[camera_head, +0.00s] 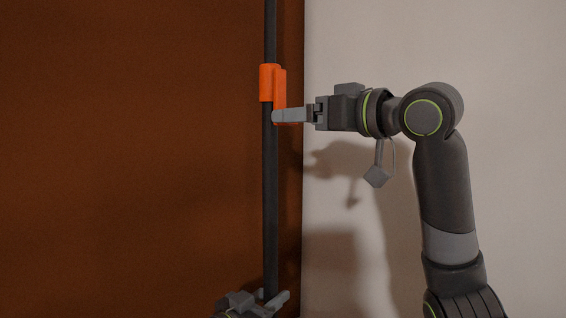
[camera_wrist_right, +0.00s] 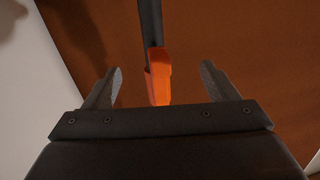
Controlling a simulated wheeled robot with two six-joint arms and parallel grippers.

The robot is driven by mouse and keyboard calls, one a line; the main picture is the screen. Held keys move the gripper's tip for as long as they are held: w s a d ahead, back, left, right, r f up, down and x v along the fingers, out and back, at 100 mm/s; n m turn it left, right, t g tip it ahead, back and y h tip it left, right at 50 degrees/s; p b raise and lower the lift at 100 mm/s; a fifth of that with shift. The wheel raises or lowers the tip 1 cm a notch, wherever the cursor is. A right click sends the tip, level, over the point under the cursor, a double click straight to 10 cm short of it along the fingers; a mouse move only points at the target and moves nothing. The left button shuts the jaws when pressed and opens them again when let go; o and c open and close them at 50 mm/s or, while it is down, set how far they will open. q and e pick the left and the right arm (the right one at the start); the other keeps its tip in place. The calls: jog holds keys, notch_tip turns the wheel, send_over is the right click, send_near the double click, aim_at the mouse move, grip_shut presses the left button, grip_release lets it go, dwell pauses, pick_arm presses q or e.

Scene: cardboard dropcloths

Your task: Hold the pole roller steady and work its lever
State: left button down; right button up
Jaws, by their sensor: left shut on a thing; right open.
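The pole roller's dark pole (camera_head: 270,190) stands upright, and its top runs out of the head view. An orange lever part (camera_head: 266,83) is on the pole in the upper middle. My left gripper (camera_head: 271,297) is shut on the pole low down at the bottom edge. My right gripper (camera_head: 276,116) is at the lower end of the orange part, coming from the right. In the right wrist view its fingers (camera_wrist_right: 163,84) are apart, with the orange lever (camera_wrist_right: 158,80) between them. The roller head is not in view.
A brown surface (camera_head: 120,150) fills the left behind the pole. A pale surface (camera_head: 340,40) fills the right, with arm shadows on it. No loose objects show near the pole.

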aim_at(285, 97)
jog(key=shift+x, duration=2.05)
jog(key=c, duration=1.5)
jog(key=shift+s+r, duration=0.1)
jog(key=shift+c, duration=0.2)
